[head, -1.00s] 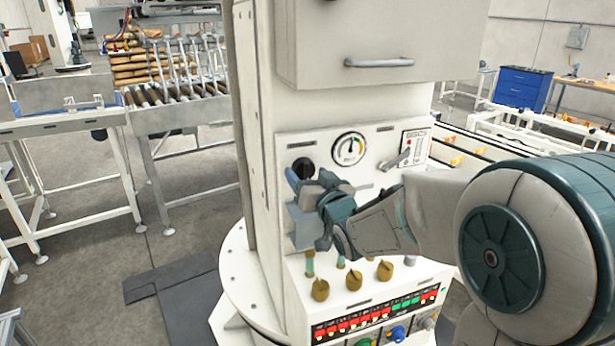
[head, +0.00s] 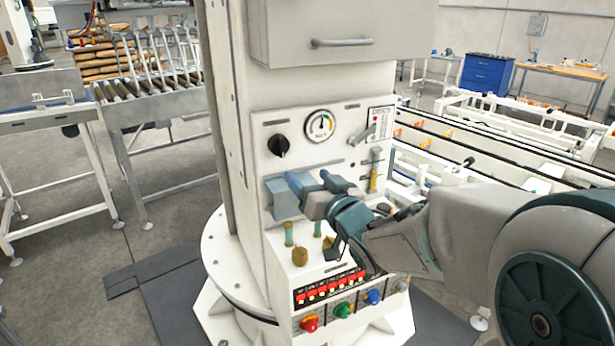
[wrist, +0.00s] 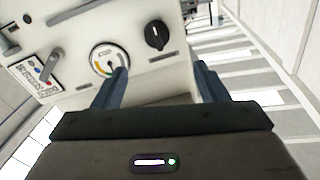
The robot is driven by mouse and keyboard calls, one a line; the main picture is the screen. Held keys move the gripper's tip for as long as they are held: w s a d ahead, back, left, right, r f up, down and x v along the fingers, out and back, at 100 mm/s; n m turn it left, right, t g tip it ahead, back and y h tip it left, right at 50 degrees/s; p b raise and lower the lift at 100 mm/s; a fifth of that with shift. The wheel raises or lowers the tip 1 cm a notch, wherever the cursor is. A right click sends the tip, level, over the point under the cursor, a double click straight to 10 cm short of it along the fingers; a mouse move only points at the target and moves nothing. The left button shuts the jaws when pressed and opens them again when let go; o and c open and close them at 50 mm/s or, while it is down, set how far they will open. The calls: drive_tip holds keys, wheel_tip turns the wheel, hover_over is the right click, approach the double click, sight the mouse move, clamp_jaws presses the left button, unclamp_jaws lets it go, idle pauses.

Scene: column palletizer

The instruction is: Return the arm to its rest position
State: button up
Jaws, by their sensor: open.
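My gripper (head: 296,184) is in front of the white column's control panel (head: 292,140) in the head view, below the gauge and the black knob. Its two blue fingers are apart with nothing between them, as the wrist view also shows (wrist: 165,85). The round gauge (head: 320,126) and the black rotary knob (head: 278,145) lie beyond the fingers. They also show in the wrist view as the gauge (wrist: 108,60) and the knob (wrist: 157,35). My arm reaches in from the right and hides part of the lower panel.
Below are brass knobs (head: 300,257), a row of red indicators (head: 330,287) and red, green and blue buttons (head: 343,311). A lever (head: 362,135) is right of the gauge. A roller conveyor (head: 150,95) stands at left, white conveyor frames (head: 520,125) at right. Floor at left is open.

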drive_tip(key=shift+w+d+f, duration=0.1)
drive_tip(key=shift+d, duration=0.25)
drive_tip(key=s+d+f+m+g+h, duration=0.3)
drive_tip(key=s+d+f+g+h, duration=0.25)
drive_tip(key=d+f+h, duration=0.35)
drive_tip(key=s+d+f+g+y, duration=0.1)
drive_tip(key=s+f+g, duration=0.3)
drive_tip(key=s+g, duration=0.4)
drive_tip(key=s, duration=0.7)
drive_tip(key=shift+d+f, duration=0.15)
drive_tip(key=shift+d, duration=0.15)
drive_tip(key=shift+w, duration=0.15)
